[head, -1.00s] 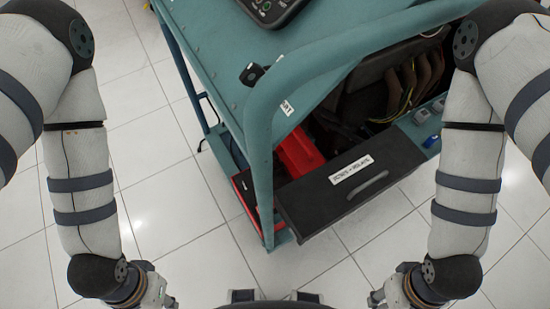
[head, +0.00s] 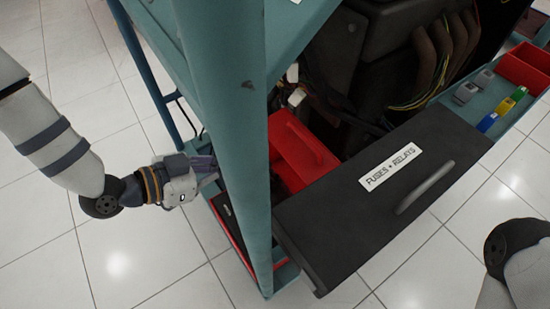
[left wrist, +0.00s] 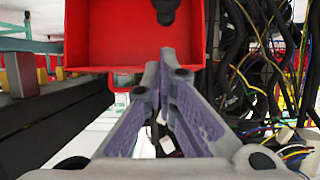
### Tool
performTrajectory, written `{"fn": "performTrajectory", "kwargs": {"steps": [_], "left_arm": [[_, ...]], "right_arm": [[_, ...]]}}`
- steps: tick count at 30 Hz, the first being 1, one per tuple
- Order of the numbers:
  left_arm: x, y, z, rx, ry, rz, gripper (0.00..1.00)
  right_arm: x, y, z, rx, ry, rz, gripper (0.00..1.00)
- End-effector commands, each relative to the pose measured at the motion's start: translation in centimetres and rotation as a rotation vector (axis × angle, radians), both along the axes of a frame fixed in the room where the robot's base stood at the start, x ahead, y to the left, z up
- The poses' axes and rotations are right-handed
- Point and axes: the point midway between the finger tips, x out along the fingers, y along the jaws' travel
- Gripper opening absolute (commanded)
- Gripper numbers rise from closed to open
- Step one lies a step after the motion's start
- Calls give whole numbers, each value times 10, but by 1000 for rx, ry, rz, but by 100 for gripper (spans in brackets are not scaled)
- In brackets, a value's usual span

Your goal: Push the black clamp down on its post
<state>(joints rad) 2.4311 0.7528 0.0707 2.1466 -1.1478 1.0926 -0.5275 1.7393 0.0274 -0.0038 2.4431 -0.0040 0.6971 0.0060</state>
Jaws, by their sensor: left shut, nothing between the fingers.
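I cannot clearly make out the black clamp or its post. In the left wrist view a small dark round part (left wrist: 165,10) shows against a red box (left wrist: 105,35), just beyond my fingertips; I cannot tell if it is the clamp. My left gripper (left wrist: 165,60) is shut and empty, its purple-padded fingers pointing toward the red box. In the head view my left gripper (head: 214,168) is at the trainer's left side, its tips partly hidden by the teal upright. My right gripper is out of view.
The teal frame upright (head: 256,200) stands right beside my left gripper. A black fuses and relays drawer (head: 335,235) juts out to its right. A red case (head: 298,155) sits behind the upright. Loose wires (left wrist: 265,70) hang right of my fingers. Tiled floor is clear at left.

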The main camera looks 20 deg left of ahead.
Motion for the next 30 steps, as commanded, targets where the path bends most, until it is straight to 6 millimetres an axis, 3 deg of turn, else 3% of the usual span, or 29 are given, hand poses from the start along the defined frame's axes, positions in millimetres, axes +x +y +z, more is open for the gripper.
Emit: {"fn": "performTrajectory", "kwargs": {"steps": [5,21,30], "left_arm": [[3,-3,-3,0,3,-1,0],[67,-55,-40,0,6,-1,0],[71,-59,-40,0,6,1,0]], "right_arm": [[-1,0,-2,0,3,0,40],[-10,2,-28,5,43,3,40],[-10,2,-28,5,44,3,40]]}}
